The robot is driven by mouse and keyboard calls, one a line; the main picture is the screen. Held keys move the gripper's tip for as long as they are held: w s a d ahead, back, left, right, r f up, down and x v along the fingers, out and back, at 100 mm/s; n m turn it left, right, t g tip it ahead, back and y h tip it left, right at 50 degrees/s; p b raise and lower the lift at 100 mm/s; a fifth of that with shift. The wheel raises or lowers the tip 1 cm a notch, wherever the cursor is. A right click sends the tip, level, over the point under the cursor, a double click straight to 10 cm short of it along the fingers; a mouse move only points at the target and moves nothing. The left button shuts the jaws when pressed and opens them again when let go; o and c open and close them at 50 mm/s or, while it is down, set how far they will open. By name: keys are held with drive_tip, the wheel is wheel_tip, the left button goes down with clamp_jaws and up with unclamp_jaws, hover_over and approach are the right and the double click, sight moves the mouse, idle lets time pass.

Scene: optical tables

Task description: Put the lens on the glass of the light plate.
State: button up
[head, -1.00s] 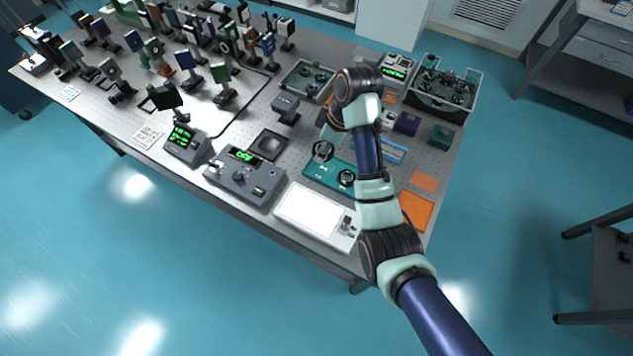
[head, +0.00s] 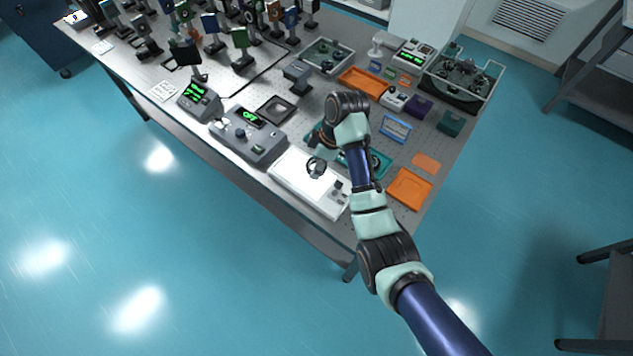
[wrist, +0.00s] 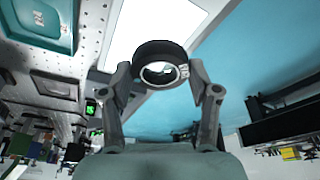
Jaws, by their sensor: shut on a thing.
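The lens is a round black-rimmed ring with clear glass (wrist: 158,72); my gripper (wrist: 162,85) is shut on it, a finger on each side. In the head view my gripper (head: 317,166) is over the light plate (head: 296,183), a flat box with a bright white glass top and small controls at its right end. The lens is seen against the glass there. The light plate also shows in the wrist view, with its white glass (wrist: 128,35) behind the lens. The gap between the lens and the glass cannot be told.
A teal tray (head: 378,163) lies beside the light plate, partly hidden by my arm. A grey control box with a green display (head: 249,137) stands left of the plate. An orange tray (head: 408,188) lies at right. The table's front edge is close to the plate.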

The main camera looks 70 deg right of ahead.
sight(314, 181)
drive_tip(key=shift+f+b, duration=0.55)
drive_tip(key=shift+f, duration=2.95)
drive_tip(key=shift+f, duration=0.15)
drive_tip(key=o, duration=1.2)
drive_tip(key=p+v, duration=0.3)
drive_tip(key=v, duration=0.9)
drive_tip(key=shift+w, duration=0.1)
